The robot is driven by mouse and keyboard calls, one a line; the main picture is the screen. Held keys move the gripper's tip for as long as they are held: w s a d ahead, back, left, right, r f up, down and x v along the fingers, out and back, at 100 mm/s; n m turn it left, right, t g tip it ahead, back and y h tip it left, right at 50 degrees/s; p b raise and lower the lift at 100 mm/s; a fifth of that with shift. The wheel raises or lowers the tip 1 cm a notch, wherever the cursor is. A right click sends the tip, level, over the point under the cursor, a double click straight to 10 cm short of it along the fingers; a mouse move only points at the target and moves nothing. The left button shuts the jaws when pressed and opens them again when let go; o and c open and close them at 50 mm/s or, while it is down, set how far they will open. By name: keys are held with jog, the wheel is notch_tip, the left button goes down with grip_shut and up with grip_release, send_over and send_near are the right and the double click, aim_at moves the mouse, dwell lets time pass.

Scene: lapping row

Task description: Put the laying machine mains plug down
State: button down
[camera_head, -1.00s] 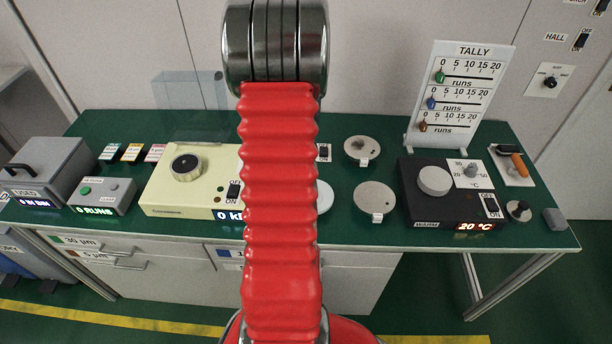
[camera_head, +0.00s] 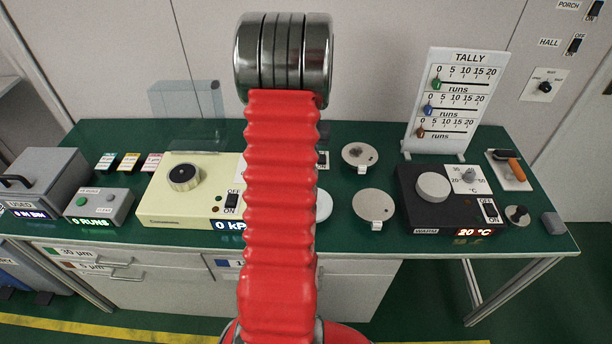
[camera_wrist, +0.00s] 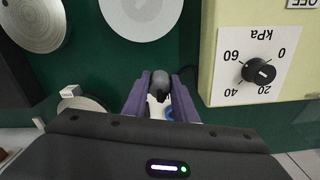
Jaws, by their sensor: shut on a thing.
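In the wrist view, my gripper (camera_wrist: 161,84) has its two purple fingers shut on a small dark grey piece, the plug (camera_wrist: 159,77). Something white and blue shows just below it between the fingers; I cannot tell what. The grip is over the green bench top (camera_wrist: 110,65), between a white disc and a cream machine with a kPa dial (camera_wrist: 262,72). A dark cable shows near the right finger. I cannot tell whether the plug touches the bench. In the head view my red arm hides the gripper and plug.
The cream machine (camera_head: 160,195) is left of my arm. A black heater box (camera_head: 405,205) and round metal plates (camera_head: 372,204) are to its right. A tally board (camera_head: 430,100) stands at the back right. Bare green bench lies in front of the plates (camera_head: 345,238).

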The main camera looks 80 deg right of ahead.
jog(key=shift+f, duration=0.6)
jog(key=shift+f, duration=1.9)
jog(key=c, duration=1.4)
grip_release()
jog(key=shift+f, duration=0.1)
jog(key=shift+c, duration=0.2)
notch_tip(320, 180, up, 12)
jog(key=shift+r, duration=0.15)
